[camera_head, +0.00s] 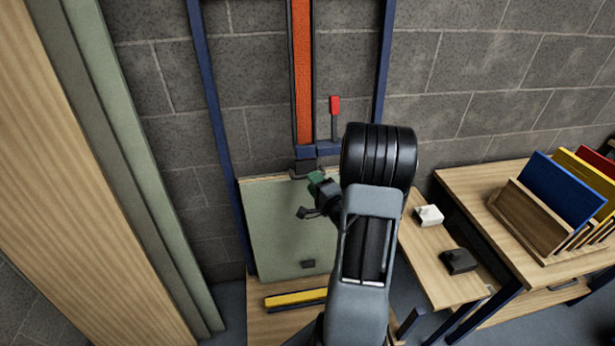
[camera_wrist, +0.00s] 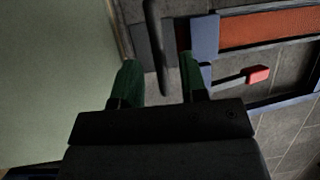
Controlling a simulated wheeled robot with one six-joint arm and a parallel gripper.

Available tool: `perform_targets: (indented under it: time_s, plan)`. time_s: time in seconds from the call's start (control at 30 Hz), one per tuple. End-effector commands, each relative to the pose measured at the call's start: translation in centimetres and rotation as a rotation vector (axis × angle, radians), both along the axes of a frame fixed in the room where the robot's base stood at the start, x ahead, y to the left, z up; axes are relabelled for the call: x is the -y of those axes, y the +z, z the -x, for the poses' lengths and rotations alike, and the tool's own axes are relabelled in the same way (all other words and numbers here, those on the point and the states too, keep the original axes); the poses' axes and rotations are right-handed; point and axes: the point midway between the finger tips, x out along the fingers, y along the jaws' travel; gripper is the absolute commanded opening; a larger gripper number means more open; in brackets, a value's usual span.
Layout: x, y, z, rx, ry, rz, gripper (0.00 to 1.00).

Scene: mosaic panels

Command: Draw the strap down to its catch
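The orange strap (camera_head: 302,75) hangs in a blue upright frame against the wall. It also shows in the wrist view (camera_wrist: 268,28). A dark handle (camera_wrist: 156,45) is at its lower end. My gripper (camera_wrist: 160,80) is open, with one green finger on each side of this handle; I cannot tell if either touches it. In the head view my gripper (camera_head: 316,183) is beside the strap's lower end, partly hidden by my arm. A small dark block, likely the catch (camera_head: 308,264), is low on the green panel (camera_head: 285,225).
A red-tipped lever (camera_head: 335,106) stands right of the strap. A yellow bar (camera_head: 295,298) lies below the panel. On the right are a wooden table with coloured boards (camera_head: 558,190), a white block (camera_head: 429,215) and a black block (camera_head: 458,261). Tall boards stand left.

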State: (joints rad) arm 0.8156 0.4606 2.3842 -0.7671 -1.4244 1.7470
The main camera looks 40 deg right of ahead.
Motion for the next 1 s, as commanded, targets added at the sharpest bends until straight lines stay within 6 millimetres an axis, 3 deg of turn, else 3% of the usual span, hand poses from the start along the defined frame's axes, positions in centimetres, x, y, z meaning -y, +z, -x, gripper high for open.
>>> perform_targets:
  time_s: [0.3, 0.73, 1.0]
  plan:
    - [0.2, 0.2, -3.2, 0.0, 0.0, -0.001, 0.39]
    - [0.2, 0.2, -3.7, -0.001, 0.0, -0.001, 0.39]
    - [0.2, 0.2, -3.7, 0.0, 0.0, 0.0, 0.14]
